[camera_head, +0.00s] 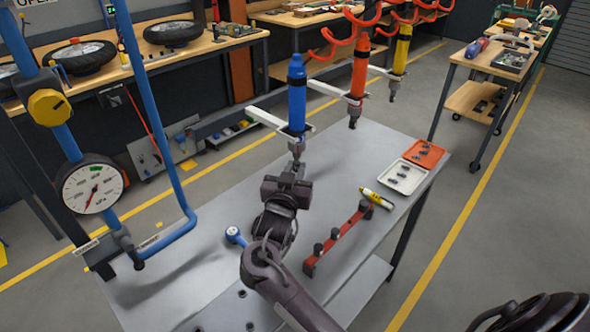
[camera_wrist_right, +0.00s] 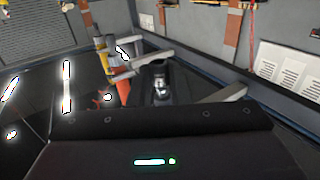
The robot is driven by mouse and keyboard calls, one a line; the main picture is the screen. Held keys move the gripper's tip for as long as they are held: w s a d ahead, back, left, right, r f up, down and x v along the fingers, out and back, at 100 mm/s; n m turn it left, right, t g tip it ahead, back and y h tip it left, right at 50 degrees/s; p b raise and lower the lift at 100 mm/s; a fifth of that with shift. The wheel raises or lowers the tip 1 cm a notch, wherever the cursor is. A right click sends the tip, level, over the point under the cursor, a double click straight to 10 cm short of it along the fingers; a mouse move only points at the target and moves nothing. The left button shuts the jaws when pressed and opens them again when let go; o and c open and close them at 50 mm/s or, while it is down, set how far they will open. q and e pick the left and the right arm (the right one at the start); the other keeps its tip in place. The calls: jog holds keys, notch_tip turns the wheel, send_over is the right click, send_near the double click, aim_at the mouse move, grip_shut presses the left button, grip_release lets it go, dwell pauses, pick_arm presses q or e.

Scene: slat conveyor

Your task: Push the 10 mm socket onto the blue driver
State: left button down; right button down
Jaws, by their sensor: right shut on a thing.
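The blue driver (camera_head: 297,92) hangs upright in a pale bracket above the table, its dark tip pointing down. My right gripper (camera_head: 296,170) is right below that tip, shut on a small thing. The 10 mm socket is presumably this thing, mostly hidden by the jaws in the head view. In the right wrist view a small shiny metal piece (camera_wrist_right: 160,86) shows beyond the gripper body; I cannot tell whether it is socket or driver tip. Tip and jaws look very close; I cannot tell whether socket and driver touch. My left gripper is in neither view.
An orange driver (camera_head: 360,70) and a yellow driver (camera_head: 401,48) hang to the right. A red rail (camera_head: 345,238) with several dark sockets lies on the grey table (camera_head: 190,285). A white tray (camera_head: 393,187) and an orange tray (camera_head: 437,155) hold small parts. A dial gauge (camera_head: 92,188) stands left.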

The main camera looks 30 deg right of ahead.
jog(key=shift+r+p, duration=0.85)
jog(key=shift+r, duration=0.05)
dwell(1.1)
jog(key=c, duration=1.4)
grip_release()
jog(key=shift+o, duration=0.5)
jog(key=o, duration=0.5)
